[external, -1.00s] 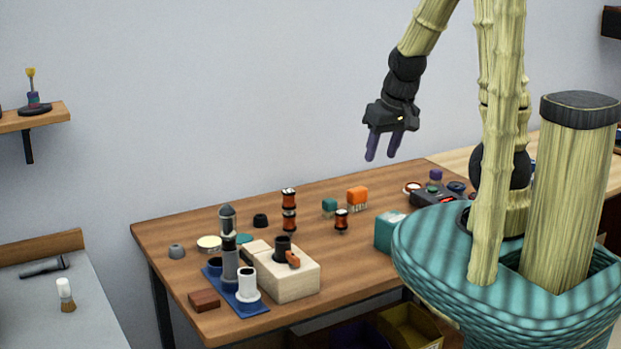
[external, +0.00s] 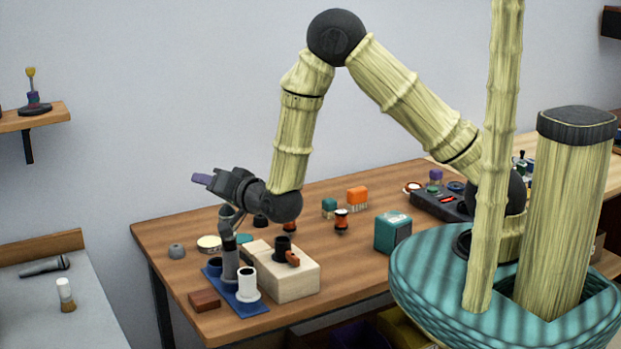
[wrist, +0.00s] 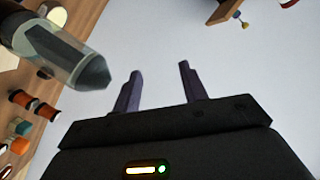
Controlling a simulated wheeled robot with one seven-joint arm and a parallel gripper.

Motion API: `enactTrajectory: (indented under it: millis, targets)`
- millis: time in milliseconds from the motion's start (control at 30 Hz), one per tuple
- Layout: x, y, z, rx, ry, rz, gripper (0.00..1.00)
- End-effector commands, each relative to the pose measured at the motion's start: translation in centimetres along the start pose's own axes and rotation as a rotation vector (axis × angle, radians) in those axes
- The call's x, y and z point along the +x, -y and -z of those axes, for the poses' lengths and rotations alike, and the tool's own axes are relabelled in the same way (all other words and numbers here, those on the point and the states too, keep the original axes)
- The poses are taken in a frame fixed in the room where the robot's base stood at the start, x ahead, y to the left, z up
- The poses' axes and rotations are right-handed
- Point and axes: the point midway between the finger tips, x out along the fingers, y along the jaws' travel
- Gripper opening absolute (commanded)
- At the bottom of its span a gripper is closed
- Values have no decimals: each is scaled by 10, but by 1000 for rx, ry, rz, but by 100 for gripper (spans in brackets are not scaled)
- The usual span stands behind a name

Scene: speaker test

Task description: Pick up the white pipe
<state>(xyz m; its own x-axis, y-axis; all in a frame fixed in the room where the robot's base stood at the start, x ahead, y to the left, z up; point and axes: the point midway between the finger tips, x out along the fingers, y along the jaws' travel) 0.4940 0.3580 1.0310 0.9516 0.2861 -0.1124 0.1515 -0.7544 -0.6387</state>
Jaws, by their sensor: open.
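The white pipe (external: 247,283) stands upright on a blue tray (external: 249,307) at the table's front left, in the external view. It has a dark opening on top and a wide base. My gripper (external: 202,180) is above and left of it, pointing left and roughly level. Its purple fingers are apart, with nothing between them in the wrist view (wrist: 158,68). I cannot pick out the white pipe in the wrist view.
A tall grey cylinder (external: 230,262) stands beside the pipe, close under my wrist. A clear, dark-tipped object (wrist: 75,62) looms close in the wrist view. A pale wooden block (external: 292,283) with a black cup (external: 282,244) is to the right. A brown block (external: 204,300) lies left.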

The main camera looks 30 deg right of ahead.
Motion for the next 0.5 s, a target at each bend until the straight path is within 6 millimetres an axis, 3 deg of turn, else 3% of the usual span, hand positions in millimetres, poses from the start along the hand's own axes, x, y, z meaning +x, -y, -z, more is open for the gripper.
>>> enactTrajectory:
  millis: [33,233,500]
  targets:
    - [-4,6,-14,9,-23,30,43]
    - [-25,31,-44,61,-132,141,43]
    - [-82,-29,-148,-234,-20,119,43]
